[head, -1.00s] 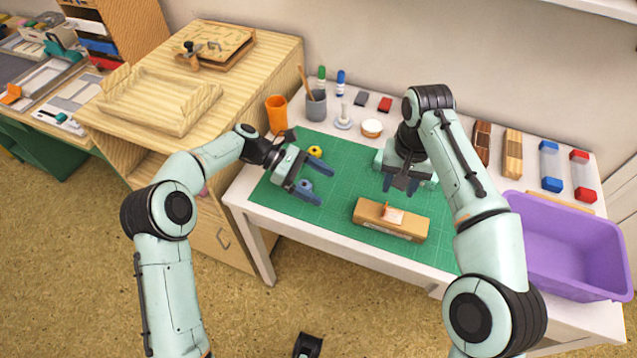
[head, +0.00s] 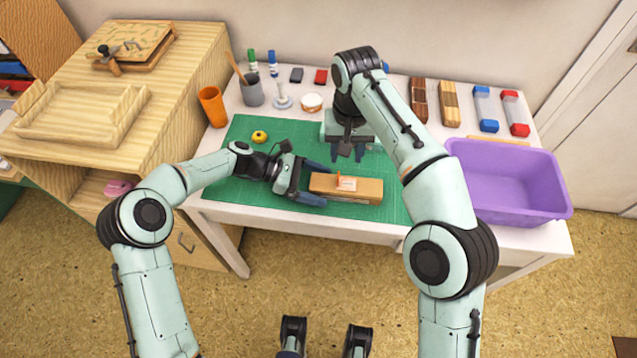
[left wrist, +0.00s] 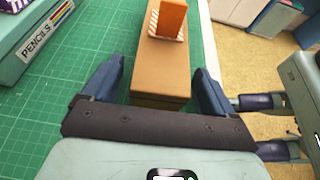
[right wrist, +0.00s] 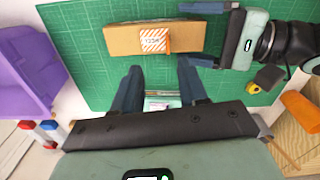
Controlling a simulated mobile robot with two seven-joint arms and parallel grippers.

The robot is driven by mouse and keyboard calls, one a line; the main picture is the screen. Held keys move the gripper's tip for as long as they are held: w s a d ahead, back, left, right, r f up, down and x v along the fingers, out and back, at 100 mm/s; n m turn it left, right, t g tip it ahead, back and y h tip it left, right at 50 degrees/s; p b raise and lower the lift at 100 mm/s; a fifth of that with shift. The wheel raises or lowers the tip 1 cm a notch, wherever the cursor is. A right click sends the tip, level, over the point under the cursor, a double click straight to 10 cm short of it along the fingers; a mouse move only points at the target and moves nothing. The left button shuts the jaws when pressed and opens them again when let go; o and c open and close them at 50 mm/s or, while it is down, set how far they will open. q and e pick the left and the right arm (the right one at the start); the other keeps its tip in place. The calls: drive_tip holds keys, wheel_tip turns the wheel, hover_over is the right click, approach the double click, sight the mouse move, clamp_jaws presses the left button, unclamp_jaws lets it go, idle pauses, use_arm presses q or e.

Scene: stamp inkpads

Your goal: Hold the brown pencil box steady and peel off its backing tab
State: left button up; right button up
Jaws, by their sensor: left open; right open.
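The brown pencil box (head: 368,190) lies on the green mat, long side running left to right. An orange tab (left wrist: 172,18) stands up from an orange-and-white striped patch on its top; the patch also shows in the right wrist view (right wrist: 153,41). My left gripper (head: 320,183) is open at the box's left end, one finger along each long side. In the left wrist view (left wrist: 160,70) a gap shows beside the left finger; contact on the right is unclear. My right gripper (head: 347,154) is open and empty, pointing down behind the box.
A teal box labelled PENCILS (left wrist: 42,42) is behind the brown box; a teal thing with a pale label shows between my right fingers. A yellow roll (head: 259,137), orange cup (head: 212,106) and grey pencil cup (head: 251,90) stand left. A purple bin (head: 510,180) stands right.

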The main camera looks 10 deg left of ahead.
sight(346, 189)
use_arm(q)
drive_tip(key=shift+d, duration=0.2)
drive_tip(key=shift+c, duration=0.3)
drive_tip(key=c, duration=1)
use_arm(e)
drive_tip(key=shift+c, duration=0.9)
drive_tip(key=shift+a+f, duration=0.15)
drive_tip(key=shift+f, duration=0.05)
drive_tip(key=shift+c, duration=0.5)
drive_tip(key=shift+a+f+m, duration=0.5)
drive_tip(key=shift+f+m, duration=0.2)
drive_tip(key=shift+f, duration=4.05)
